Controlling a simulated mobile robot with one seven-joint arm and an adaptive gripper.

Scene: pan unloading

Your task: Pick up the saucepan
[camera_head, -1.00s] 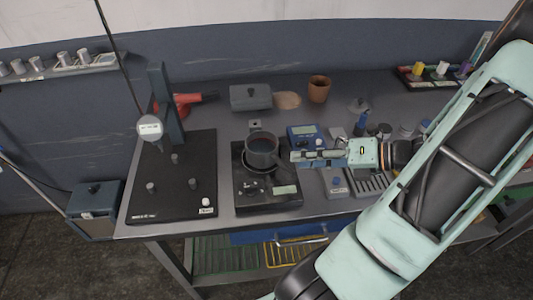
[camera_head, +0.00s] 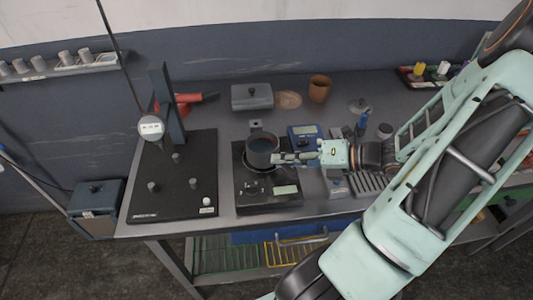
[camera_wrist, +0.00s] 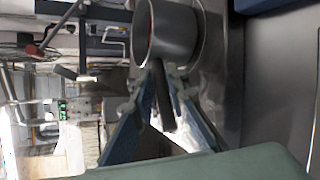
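The dark grey saucepan (camera_head: 262,151) stands upright over the ring of a black hotplate (camera_head: 266,203) on the workbench. Its handle points right, toward my gripper (camera_head: 276,158). In the wrist view, the saucepan (camera_wrist: 168,35) is at the top, and its dark handle (camera_wrist: 163,100) runs down between my two fingers. My gripper (camera_wrist: 163,75) has its fingertips closed in on both sides of the handle, close to the pot wall. I see no clear gap between tips and handle. In the head view the fingers partly hide the handle.
A black stand with a dial gauge (camera_head: 151,127) is left of the hotplate. A blue meter (camera_head: 303,135) is close behind my gripper. A grey lidded box (camera_head: 251,97) and a brown pot (camera_head: 319,87) stand at the back. Small items crowd the right side.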

